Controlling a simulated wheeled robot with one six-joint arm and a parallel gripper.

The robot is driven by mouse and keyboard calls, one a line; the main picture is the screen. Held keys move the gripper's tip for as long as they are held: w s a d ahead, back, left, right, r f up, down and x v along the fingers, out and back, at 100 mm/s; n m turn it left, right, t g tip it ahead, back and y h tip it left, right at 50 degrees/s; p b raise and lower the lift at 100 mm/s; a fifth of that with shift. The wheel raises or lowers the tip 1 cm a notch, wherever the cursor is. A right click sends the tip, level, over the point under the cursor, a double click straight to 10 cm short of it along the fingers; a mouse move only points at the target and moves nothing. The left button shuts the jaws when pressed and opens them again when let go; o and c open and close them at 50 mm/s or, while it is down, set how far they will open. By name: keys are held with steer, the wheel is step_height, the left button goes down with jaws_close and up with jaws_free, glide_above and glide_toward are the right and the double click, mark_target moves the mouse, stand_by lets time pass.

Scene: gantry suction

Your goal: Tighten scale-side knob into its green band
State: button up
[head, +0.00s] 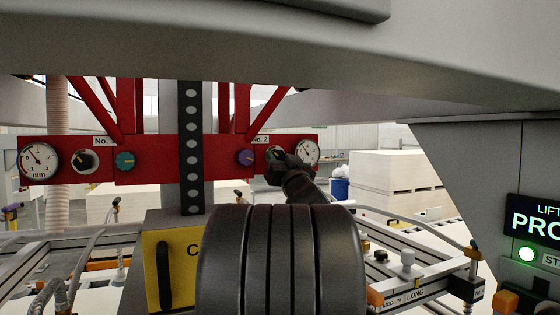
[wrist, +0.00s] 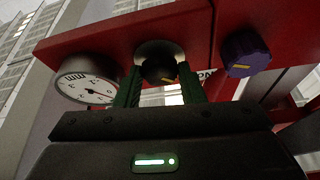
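The knob beside the right-hand dial is dark with a yellow mark. In the wrist view this knob (wrist: 159,72) sits on a pale round collar on the red panel. My gripper (wrist: 160,88) has one green finger on each side of the knob, with the tips close to its sides. Whether they press on it is not clear. In the head view my gripper (head: 281,165) is at the panel and covers most of the knob.
A purple knob (head: 245,158) is close left of my gripper. A teal knob (head: 125,161), another dark knob (head: 84,160) and an mm dial (head: 39,160) are on the panel's left half. A black perforated column (head: 191,150) stands mid-panel. Rails and hoses lie below.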

steer(key=shift+a+m+h, duration=0.15)
steer(key=shift+m+h, duration=0.35)
steer(key=shift+m, duration=1.1)
steer(key=o, duration=1)
steer(key=b+v, duration=0.3)
steer(key=v, duration=1.1)
steer(key=shift+a, duration=0.15)
steer(key=shift+w, duration=0.1)
